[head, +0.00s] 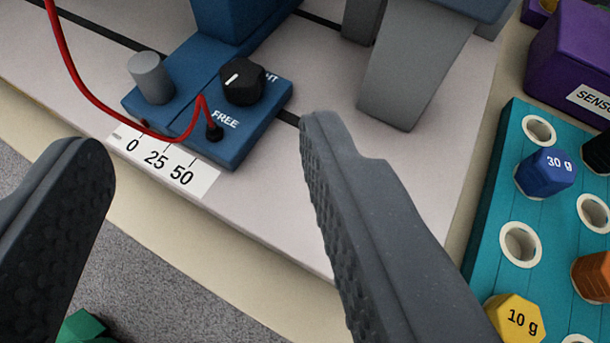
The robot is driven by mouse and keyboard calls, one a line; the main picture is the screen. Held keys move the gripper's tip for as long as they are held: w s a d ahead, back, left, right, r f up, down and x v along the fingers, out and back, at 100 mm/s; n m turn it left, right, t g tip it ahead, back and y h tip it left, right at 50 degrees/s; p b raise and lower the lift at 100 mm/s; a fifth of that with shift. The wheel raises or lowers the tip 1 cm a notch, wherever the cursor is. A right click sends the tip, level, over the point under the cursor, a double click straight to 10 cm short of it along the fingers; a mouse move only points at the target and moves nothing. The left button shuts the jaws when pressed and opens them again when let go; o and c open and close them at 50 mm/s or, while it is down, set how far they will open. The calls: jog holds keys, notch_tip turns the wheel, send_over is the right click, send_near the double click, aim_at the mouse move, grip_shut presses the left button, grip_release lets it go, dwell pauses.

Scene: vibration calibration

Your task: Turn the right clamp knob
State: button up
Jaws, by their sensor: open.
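The right clamp knob (242,82) is a black round knob with a white pointer mark. It sits on a blue clamp block (240,137), beside lettering ending in "HT" and above the word "FREE". My gripper (200,135) is open and empty. Its two grey textured fingers stand wide apart in the foreground, one at the lower left and one right of centre. In the picture the knob lies between and beyond the fingertips, and neither finger appears to touch it. Part of the lettering is hidden behind the knob.
A red cable (88,92) runs to a black socket on the block, near a grey cylinder (151,78). A scale strip (165,160) reads 0, 25, 50. At right are a teal weight rack (484,220) and a purple box (570,50). Grey posts (405,70) stand behind.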

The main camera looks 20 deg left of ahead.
aim_at(242, 87)
jog(key=f+x, duration=0.1)
jog(key=x, duration=0.3)
jog(key=d+f+x, duration=0.1)
jog(key=x, duration=0.8)
jog(key=shift+s+d+f, duration=0.15)
jog(key=shift+s+f, duration=0.1)
jog(key=shift+f, duration=0.15)
